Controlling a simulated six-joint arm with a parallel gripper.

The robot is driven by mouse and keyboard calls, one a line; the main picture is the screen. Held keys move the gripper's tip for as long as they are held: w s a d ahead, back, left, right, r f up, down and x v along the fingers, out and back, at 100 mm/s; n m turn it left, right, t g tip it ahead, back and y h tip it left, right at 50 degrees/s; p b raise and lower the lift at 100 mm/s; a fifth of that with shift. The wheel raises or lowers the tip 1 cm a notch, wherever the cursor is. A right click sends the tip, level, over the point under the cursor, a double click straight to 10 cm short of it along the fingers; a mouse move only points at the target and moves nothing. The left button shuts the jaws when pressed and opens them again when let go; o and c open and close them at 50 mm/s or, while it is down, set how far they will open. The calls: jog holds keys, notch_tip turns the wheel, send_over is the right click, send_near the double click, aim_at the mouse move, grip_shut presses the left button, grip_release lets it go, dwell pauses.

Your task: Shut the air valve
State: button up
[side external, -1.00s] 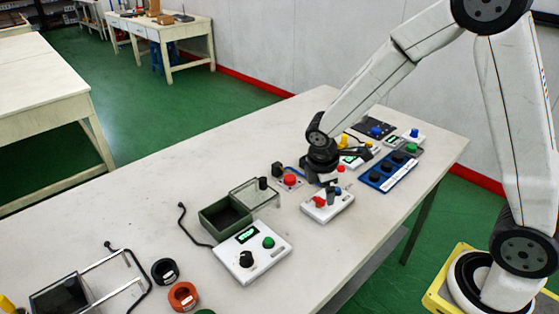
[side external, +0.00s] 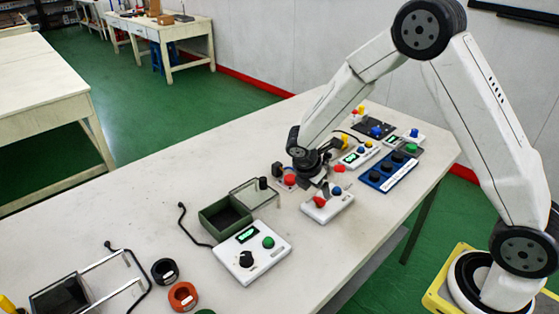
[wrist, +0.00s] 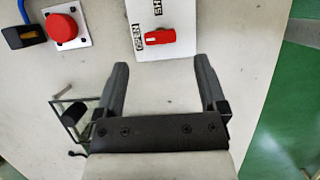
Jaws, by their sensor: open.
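The air valve is a red handle (wrist: 160,37) on a white plate (wrist: 178,22) with OPEN and SHUT labels. In the wrist view the handle lies crosswise, its left end towards the OPEN label (wrist: 139,44); the SHUT label (wrist: 158,8) is above it. In the side view the red handle (side external: 319,201) sits on its white box (side external: 338,208). My gripper (wrist: 161,72) is open and empty, its two fingers wide apart, pointing towards the valve plate's near edge. It also shows in the side view (side external: 325,186), above and just behind the valve box.
A red push button (wrist: 63,29) on a white base stands left of the valve, beside a black block (wrist: 22,36). A blue box with black knobs (side external: 387,173) stands right of the valve. A green open-lidded box (side external: 225,218) and a white control box (side external: 243,262) stand nearer.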

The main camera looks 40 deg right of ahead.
aim_at(320, 199)
jog(key=shift+x, duration=2.8)
grip_shut()
